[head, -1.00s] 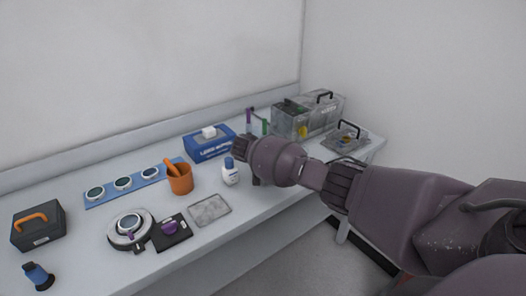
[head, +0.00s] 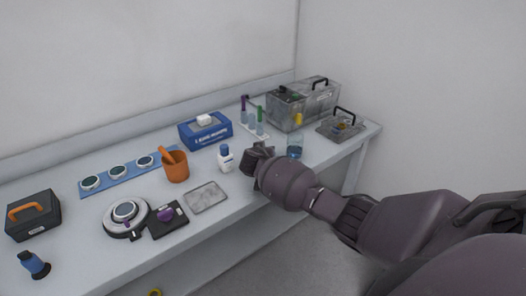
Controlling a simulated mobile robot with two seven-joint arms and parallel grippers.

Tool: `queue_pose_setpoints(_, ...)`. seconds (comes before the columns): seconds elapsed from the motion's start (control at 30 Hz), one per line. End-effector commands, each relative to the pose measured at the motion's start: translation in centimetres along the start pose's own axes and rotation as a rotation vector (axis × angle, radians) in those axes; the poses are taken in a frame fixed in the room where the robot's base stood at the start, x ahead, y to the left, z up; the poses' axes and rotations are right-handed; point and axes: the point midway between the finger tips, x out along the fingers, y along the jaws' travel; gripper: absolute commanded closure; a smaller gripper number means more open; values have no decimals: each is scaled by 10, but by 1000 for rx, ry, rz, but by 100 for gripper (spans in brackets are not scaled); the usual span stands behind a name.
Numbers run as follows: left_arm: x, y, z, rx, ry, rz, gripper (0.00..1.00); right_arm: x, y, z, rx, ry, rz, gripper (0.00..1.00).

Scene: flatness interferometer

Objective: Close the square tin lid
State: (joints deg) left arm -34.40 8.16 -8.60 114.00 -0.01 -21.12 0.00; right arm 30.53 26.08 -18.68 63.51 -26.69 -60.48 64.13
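A grey metal tin (head: 315,113) with a black handle stands at the back right of the bench, with coloured items showing at its top. A smaller, low square grey piece (head: 327,132) with a black handle sits to its right, with small items on or in it. I cannot tell which of these the task calls the square tin, or how its lid lies. My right gripper (head: 257,157) is over the bench, right of the white bottle and well short of both. Its fingers are small and dark, so its opening is unclear. My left gripper is not in view.
A glass of bluish liquid (head: 295,149) stands close right of my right gripper. A white bottle (head: 225,160) is close left. A blue wipes box (head: 205,131), a rack of tubes (head: 254,125), an orange cup (head: 175,168) and a flat grey plate (head: 206,198) are nearby.

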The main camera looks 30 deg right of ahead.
Motion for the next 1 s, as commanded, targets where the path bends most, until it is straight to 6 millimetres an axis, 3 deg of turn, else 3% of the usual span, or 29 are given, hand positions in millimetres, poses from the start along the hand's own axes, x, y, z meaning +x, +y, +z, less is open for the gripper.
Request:
queue_pose_setpoints(0.03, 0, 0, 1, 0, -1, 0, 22, 1, 2, 8, -2, -12, 5, 100)
queue_pose_setpoints(0.57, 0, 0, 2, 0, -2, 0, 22, 2, 3, 9, -3, -13, 8, 100)
queue_pose_setpoints(0.6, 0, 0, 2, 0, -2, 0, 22, 2, 3, 9, -3, -13, 8, 68)
queue_pose_setpoints(0.63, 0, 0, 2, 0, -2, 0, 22, 2, 3, 9, -3, -12, 8, 64)
queue_pose_setpoints(1.0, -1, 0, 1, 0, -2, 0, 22, -4, 2, 5, 0, -5, 3, 64)
